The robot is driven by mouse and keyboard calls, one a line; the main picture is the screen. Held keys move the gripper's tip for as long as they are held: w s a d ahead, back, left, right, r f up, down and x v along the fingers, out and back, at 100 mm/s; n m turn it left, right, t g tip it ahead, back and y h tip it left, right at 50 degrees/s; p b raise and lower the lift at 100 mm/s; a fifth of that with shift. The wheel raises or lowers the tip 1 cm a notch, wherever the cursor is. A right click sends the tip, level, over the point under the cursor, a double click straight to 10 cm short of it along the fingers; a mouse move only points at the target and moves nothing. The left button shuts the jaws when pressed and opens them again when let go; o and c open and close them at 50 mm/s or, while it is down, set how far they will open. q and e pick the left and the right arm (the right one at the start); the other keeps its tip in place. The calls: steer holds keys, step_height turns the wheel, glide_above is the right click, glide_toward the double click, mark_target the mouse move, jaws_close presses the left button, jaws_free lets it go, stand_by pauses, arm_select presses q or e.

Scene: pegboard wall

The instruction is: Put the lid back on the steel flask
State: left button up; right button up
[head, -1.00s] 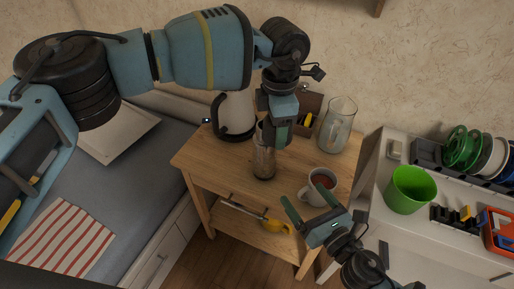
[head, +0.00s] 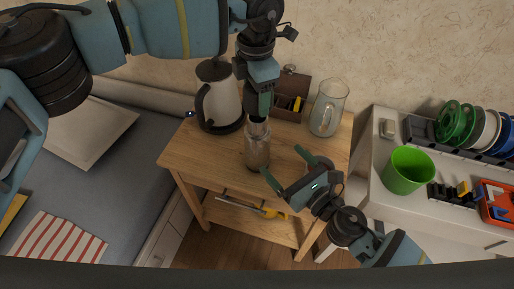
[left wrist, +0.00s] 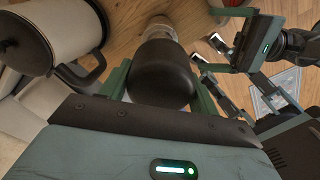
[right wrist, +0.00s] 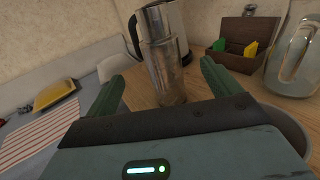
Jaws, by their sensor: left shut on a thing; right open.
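The steel flask (head: 257,155) stands upright on the wooden table. My left gripper (head: 258,108) is shut on the black lid (left wrist: 165,75), above the flask's mouth. In the left wrist view the flask (left wrist: 160,30) shows partly behind the lid; whether the two touch I cannot tell. My right gripper (head: 291,171) is open at the right front of the flask. In the right wrist view the flask (right wrist: 165,70) stands upright ahead, between the two open fingers and not gripped.
A white and black kettle (head: 218,100) stands left of the flask. A brown box (head: 290,92) and a glass jug (head: 328,108) stand behind and right. The wooden table (head: 200,150) is clear at front left. A green cup (head: 408,170) stands on the white counter at right.

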mark_target(257, 134)
steer(key=x, duration=1.2)
steer(key=c, duration=1.5)
arm_select(q)
steer(key=shift+f, duration=2.5)
arm_select(e)
steer(key=shift+o, duration=0.2)
